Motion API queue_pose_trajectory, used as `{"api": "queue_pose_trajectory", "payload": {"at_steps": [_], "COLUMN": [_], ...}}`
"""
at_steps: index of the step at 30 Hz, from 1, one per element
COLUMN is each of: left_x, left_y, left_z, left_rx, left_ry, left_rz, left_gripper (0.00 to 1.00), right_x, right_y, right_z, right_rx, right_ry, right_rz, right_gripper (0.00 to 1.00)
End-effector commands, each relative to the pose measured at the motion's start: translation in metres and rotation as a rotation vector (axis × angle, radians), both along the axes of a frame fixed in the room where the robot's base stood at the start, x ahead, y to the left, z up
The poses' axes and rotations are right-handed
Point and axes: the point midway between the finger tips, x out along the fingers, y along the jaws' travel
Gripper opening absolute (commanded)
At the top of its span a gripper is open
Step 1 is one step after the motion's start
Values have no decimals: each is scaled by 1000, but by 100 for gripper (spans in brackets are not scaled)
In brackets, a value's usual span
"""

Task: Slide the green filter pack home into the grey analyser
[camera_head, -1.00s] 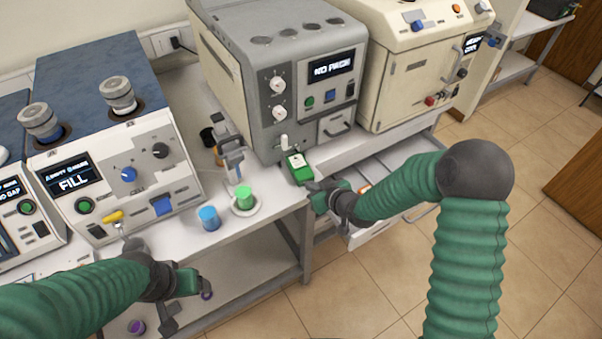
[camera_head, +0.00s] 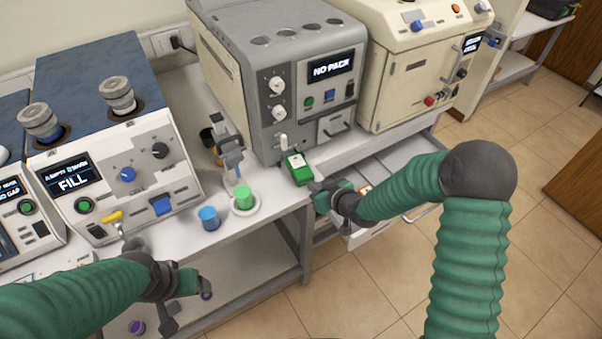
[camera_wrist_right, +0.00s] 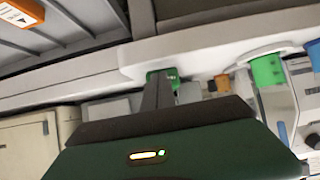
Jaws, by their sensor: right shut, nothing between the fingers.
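The grey analyser (camera_head: 236,60) stands at the back of the bench and its screen reads "NO PACK". The green filter pack (camera_head: 298,167) with a white label sits at the foot of its front, partly sticking out toward me. My right gripper (camera_head: 313,187) is shut and empty just in front of the pack's near end. In the right wrist view the pack (camera_wrist_right: 172,76) is mostly hidden behind my gripper's fingers (camera_wrist_right: 158,92); I cannot tell whether they touch. My left gripper (camera_head: 185,312) hangs low at the left, away from the pack; its jaws are unclear.
A green cup (camera_head: 243,198) on a saucer and a blue cup (camera_head: 209,218) stand on the bench left of the pack. An open drawer (camera_head: 380,226) lies below, under my right arm. A cream machine (camera_head: 412,65) stands right of the analyser.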

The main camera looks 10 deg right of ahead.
Motion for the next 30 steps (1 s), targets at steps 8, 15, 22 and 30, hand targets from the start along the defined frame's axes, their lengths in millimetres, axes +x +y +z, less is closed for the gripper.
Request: {"api": "queue_pose_trajectory", "payload": {"at_steps": [8,15,22,30], "left_x": [0,0,0,0], "left_y": [0,0,0,0], "left_z": [-1,-2,-4,-6], "left_rx": [0,0,0,0], "left_ry": [0,0,0,0], "left_rz": [-1,-1,-1,-1], "left_gripper": [76,76,76,76], "right_x": [2,9,16,23], "right_y": [2,6,6,9], "right_z": [0,0,-1,-1], "right_rx": [-2,-3,-2,-1], "right_ry": [0,-1,0,0], "right_rz": [0,-1,0,0], "right_gripper": [0,0,0,0]}}
